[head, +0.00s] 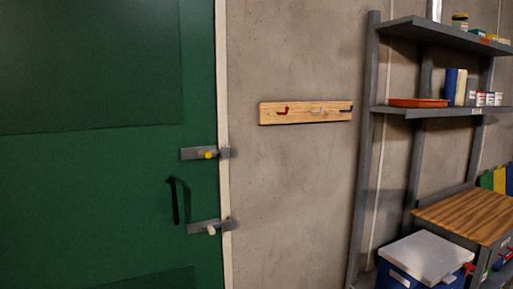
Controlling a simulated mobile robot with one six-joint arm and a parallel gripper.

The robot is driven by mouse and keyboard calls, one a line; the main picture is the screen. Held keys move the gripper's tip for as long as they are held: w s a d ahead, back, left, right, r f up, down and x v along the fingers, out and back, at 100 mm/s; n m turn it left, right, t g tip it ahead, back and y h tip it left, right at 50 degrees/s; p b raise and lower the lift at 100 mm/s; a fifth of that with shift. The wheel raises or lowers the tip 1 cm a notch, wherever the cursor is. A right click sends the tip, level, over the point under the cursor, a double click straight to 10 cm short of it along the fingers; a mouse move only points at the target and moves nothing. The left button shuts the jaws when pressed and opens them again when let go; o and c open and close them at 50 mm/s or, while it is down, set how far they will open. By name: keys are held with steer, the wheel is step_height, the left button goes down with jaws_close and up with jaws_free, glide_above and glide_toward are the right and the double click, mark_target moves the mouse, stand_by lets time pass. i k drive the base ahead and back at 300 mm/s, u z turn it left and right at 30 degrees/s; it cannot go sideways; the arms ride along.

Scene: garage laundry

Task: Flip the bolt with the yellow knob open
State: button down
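A bolt with a yellow knob (208,155) is mounted near the right edge of the green door (100,200). Its grey plate (190,154) lies across the door edge, and a grey piece reaches over the pale frame. A second bolt with a white knob (210,230) sits below it in the same way. A black handle (174,201) stands upright on the door, to the left between the two bolts. The bolts look small here, and their exact position is hard to tell. My gripper is not in view.
A wooden rack (300,121) with red, white and blue hooks hangs on the concrete wall right of the door. A grey shelf unit (362,150) stands at the right, with a red tray (418,103), a blue box with a white lid (425,257) and a wooden-topped box (468,213).

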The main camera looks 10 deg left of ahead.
mark_target(207, 154)
steer(key=u, duration=0.3)
steer(key=i, duration=0.95)
steer(key=u, duration=0.75)
